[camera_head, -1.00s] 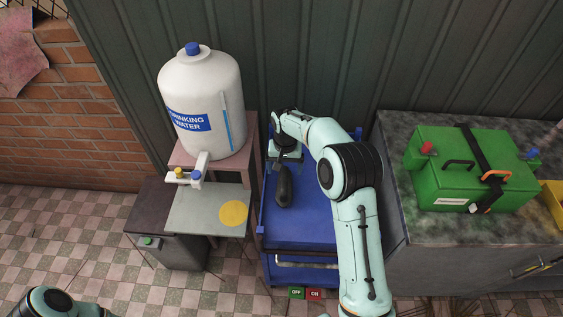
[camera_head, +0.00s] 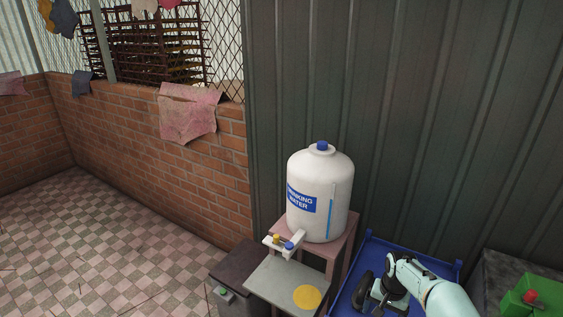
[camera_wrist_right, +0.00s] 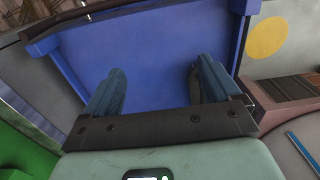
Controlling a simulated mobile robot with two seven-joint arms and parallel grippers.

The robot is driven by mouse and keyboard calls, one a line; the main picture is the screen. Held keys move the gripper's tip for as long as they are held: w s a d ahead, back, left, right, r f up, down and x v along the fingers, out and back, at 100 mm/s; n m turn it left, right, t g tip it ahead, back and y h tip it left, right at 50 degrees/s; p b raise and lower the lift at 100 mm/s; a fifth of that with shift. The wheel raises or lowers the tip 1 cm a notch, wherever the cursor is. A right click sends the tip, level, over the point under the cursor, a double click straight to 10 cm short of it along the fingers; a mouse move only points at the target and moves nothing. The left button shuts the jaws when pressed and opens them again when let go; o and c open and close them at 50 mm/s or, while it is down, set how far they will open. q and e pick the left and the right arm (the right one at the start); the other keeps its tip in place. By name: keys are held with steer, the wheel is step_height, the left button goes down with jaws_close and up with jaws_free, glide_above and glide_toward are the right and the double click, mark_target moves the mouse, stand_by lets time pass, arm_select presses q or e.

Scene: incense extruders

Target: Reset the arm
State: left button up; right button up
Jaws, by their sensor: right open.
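My right arm (camera_head: 443,293) reaches in at the bottom right of the head view, over a blue cart (camera_head: 371,244). My right gripper (camera_head: 376,302) is low over the cart's tray, partly cut off by the bottom edge of the picture. In the right wrist view the gripper (camera_wrist_right: 157,90) is open, its two fingers apart with only blue tray between them. My left gripper is not in view.
A white water dispenser (camera_head: 320,222) stands on a pink stand left of the cart. A grey shelf (camera_head: 270,283) with a yellow disc (camera_head: 307,297) is below it. A green box (camera_head: 524,299) is at the right. A corrugated wall (camera_head: 420,120) stands behind. Checkered floor lies open at left.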

steer(key=s+a+f+n+y, duration=0.1)
steer(key=s+a+f, duration=0.25)
steer(key=f, duration=0.55)
steer(key=s+a+f+n+y, duration=0.1)
steer(key=s+a+f, duration=0.3)
steer(key=f, duration=0.5)
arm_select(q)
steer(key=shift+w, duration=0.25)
arm_select(e)
steer(key=s+a+f, duration=0.2)
steer(key=s+a, duration=0.1)
steer(key=s, duration=0.5)
steer(key=s+a+f+y, duration=0.1)
steer(key=s+a+f, duration=0.1)
steer(key=s, duration=0.6)
steer(key=s+a+f, duration=0.2)
steer(key=s+a, duration=0.2)
steer(key=s, duration=0.4)
steer(key=shift+f+g+y, duration=0.3)
steer(key=shift+y, duration=0.1)
